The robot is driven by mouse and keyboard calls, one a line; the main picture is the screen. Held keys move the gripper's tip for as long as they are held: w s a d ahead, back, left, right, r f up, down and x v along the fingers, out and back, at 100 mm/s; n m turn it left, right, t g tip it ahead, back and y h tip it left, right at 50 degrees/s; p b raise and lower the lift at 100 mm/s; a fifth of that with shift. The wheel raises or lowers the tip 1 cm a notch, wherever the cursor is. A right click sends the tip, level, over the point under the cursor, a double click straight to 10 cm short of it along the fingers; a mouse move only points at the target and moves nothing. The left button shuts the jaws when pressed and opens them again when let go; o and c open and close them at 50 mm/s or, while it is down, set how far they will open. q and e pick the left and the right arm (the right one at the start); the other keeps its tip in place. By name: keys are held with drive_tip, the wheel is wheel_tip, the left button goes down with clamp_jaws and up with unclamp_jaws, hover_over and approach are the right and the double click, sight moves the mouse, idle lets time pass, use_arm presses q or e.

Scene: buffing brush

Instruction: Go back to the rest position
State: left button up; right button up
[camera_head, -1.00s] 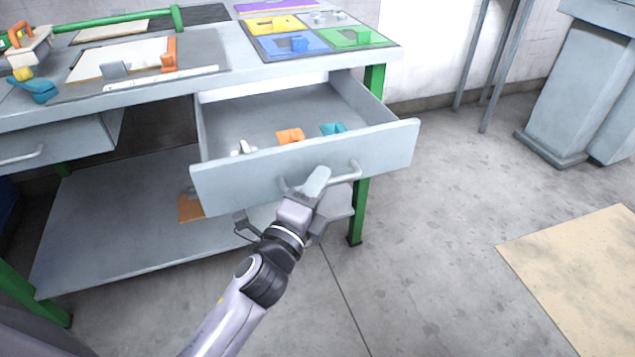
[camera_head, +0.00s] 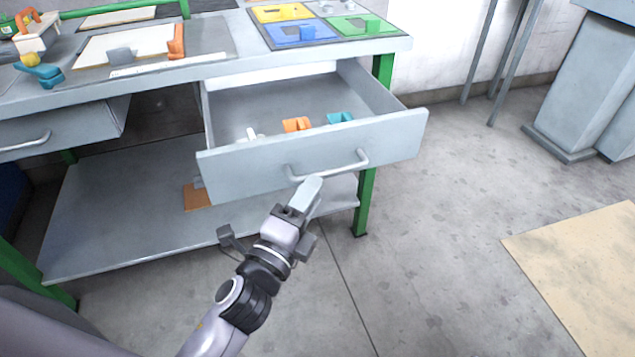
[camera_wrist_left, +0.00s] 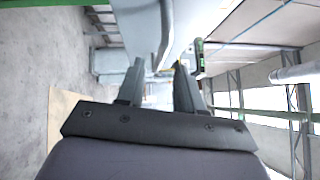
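My left gripper (camera_head: 311,190) is in front of the open drawer (camera_head: 385,148), just below its handle (camera_head: 330,172) in the head view. The full handle bar shows and the gripper looks apart from it. In the left wrist view the two fingers (camera_wrist_left: 159,85) stand apart with nothing between them, and the handle (camera_wrist_left: 165,38) lies beyond the tips. The drawer holds an orange piece (camera_head: 297,124), a teal piece (camera_head: 340,118) and a small white piece (camera_head: 251,134). My right gripper is in neither view.
The workbench (camera_head: 215,72) carries coloured trays, such as a blue one (camera_head: 285,36) and a green one (camera_head: 345,28). A second drawer (camera_head: 60,128) is at the left. A lower shelf (camera_head: 110,225) lies below. Open floor (camera_head: 430,260) and a tan mat (camera_head: 590,260) are at the right.

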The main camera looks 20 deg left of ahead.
use_arm(q)
drive_tip(key=shift+s+a+f, duration=0.1)
drive_tip(key=shift+s+a, duration=0.05)
drive_tip(key=shift+s, duration=0.55)
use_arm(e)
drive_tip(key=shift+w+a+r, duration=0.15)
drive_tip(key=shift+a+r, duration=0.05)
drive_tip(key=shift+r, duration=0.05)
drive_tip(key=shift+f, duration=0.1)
use_arm(q)
drive_tip(key=s+a+f+n+g+y, duration=0.15)
drive_tip(key=s+f+n+g, duration=0.25)
drive_tip(key=s+f+n, duration=0.4)
drive_tip(key=s+a+f+n+g+h, duration=0.1)
drive_tip(key=s+a+f+n+g, duration=0.3)
drive_tip(key=f+n, duration=0.65)
drive_tip(key=s+a+r+y+p, duration=0.1)
drive_tip(key=s+a+r+p, duration=0.1)
drive_tip(key=r+p, duration=1.3)
drive_tip(key=s+n+p, duration=0.1)
drive_tip(key=p, duration=0.4)
drive_tip(key=shift+r+g, duration=0.2)
drive_tip(key=shift+g, duration=0.1)
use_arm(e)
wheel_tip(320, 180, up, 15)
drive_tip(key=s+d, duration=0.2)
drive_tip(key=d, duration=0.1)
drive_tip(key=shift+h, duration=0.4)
